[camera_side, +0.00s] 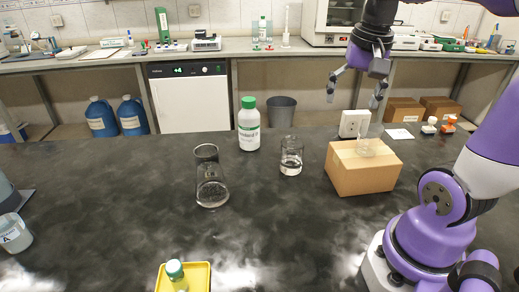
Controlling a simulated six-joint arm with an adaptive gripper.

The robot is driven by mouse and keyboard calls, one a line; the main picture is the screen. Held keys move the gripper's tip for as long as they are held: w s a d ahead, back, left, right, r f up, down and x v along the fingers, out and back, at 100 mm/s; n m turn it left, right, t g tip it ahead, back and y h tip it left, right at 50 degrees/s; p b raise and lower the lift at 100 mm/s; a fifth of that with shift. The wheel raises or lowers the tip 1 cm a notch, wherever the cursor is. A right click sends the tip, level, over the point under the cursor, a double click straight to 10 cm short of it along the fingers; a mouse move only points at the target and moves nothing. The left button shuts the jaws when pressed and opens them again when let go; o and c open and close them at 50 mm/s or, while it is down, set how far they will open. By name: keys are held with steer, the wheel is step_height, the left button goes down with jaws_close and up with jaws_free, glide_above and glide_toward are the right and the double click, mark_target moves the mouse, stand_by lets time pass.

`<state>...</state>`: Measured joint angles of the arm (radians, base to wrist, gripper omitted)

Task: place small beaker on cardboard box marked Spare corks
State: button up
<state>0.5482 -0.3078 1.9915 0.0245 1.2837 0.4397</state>
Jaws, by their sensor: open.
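A cardboard box (362,178) stands on the dark bench right of centre; no "Spare corks" marking can be read from here. A small clear glass beaker (366,148) is on the box's top, toward the back; its outline is faint. My gripper (354,97) is above the box and beaker, pointing down, with its fingers spread and nothing between them. It is clear of the beaker.
A white socket block (354,123) is behind the box. A yellow tray (201,270) lies in front.

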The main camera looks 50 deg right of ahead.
steer(key=a+f+n+t+y, duration=0.1)
steer(key=a+f+n+t, duration=0.2)
steer(key=a+n, duration=0.8)
steer(key=shift+a+f+n+t, duration=0.3)
steer(key=shift+a+f+t, duration=0.15)
steer(key=shift+a, duration=0.35)
